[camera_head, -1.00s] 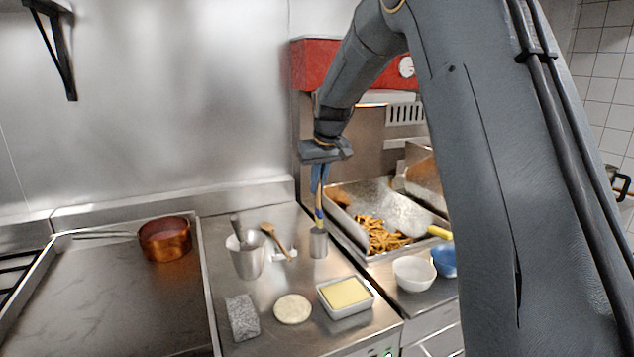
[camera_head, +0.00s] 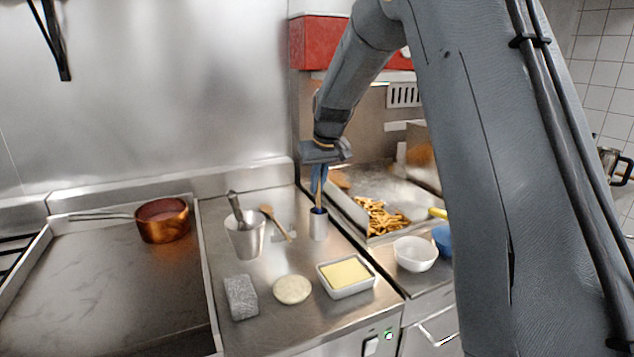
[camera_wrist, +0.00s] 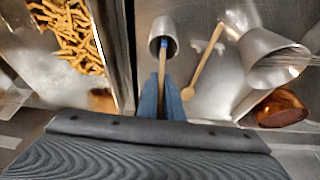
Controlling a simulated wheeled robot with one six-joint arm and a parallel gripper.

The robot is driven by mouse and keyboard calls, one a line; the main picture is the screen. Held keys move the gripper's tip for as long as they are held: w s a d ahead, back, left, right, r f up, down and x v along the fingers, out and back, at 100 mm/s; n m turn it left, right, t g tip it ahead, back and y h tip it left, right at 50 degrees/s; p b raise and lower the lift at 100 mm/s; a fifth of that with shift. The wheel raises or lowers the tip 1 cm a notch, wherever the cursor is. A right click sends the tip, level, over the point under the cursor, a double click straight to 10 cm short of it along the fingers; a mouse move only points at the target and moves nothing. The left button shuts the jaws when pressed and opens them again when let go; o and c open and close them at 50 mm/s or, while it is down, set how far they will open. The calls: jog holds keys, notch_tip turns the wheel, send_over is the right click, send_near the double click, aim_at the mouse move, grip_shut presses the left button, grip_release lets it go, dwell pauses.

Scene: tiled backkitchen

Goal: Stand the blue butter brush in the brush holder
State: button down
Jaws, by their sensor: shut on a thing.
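The blue butter brush (camera_head: 318,199) hangs upright, its wooden handle held between the blue fingers of my gripper (camera_head: 319,182). Its lower end is inside the mouth of the brush holder (camera_head: 318,227), a small steel cup on the counter. In the wrist view the brush handle (camera_wrist: 163,68) runs from my gripper (camera_wrist: 162,97) into the holder (camera_wrist: 160,27), with a blue band at the opening. The bristles are hidden inside the cup. I cannot tell whether the brush touches the bottom.
A larger steel cup (camera_head: 246,241) with a tool in it and a wooden spoon (camera_head: 276,221) are left of the holder. A butter dish (camera_head: 347,291), a pale round (camera_head: 292,290) and a grey block (camera_head: 240,298) lie in front. A fries tray (camera_head: 352,208) is to the right.

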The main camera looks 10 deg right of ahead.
jog(key=c, duration=1.8)
grip_release()
jog(key=shift+c, duration=0.2)
jog(key=b+v, duration=0.2)
jog(key=v, duration=0.5)
jog(key=shift+r, duration=0.4)
jog(key=shift+s, duration=0.15)
